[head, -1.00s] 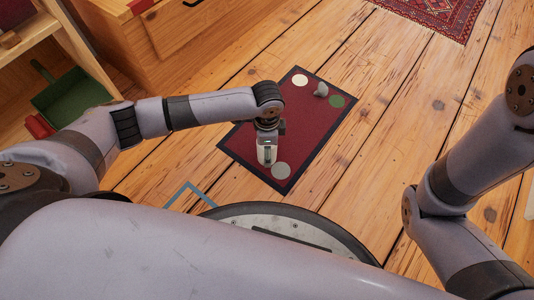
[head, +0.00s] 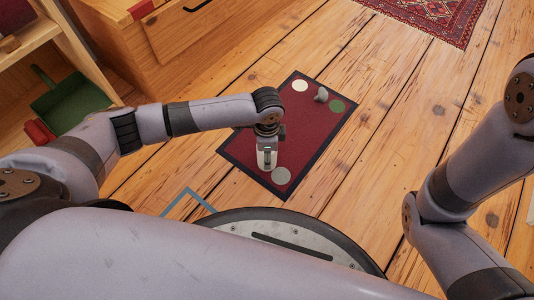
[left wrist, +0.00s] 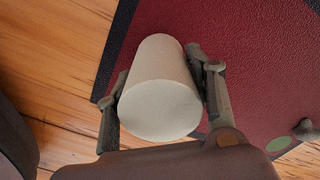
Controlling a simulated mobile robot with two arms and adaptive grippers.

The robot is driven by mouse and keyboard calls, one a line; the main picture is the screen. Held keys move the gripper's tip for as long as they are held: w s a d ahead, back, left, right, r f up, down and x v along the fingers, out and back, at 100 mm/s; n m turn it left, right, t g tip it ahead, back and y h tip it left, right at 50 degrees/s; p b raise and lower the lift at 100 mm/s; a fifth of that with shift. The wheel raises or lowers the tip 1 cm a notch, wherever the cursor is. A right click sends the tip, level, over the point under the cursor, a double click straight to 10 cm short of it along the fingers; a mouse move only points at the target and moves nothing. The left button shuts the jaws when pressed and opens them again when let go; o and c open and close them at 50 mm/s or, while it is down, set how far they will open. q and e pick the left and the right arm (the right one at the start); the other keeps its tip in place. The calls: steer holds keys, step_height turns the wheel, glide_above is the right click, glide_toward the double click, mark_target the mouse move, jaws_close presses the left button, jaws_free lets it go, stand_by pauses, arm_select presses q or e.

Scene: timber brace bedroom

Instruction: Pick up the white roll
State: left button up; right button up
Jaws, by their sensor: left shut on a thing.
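The white roll (left wrist: 160,95) is a plain off-white cylinder between the two fingers of my left gripper (left wrist: 161,72) in the left wrist view. The fingers press on its sides, one on each side, and its round end faces the camera. In the head view my left gripper (head: 267,160) points down over the near part of the dark red mat (head: 246,150).
A wooden drawer unit (head: 190,45) and a green dustpan (head: 70,101) stand at the left. Wooden floor (head: 400,120) right of the mat is clear.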

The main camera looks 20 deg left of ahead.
arm_select(q)
steer(key=shift+c, duration=1)
steer(key=shift+r, duration=0.1)
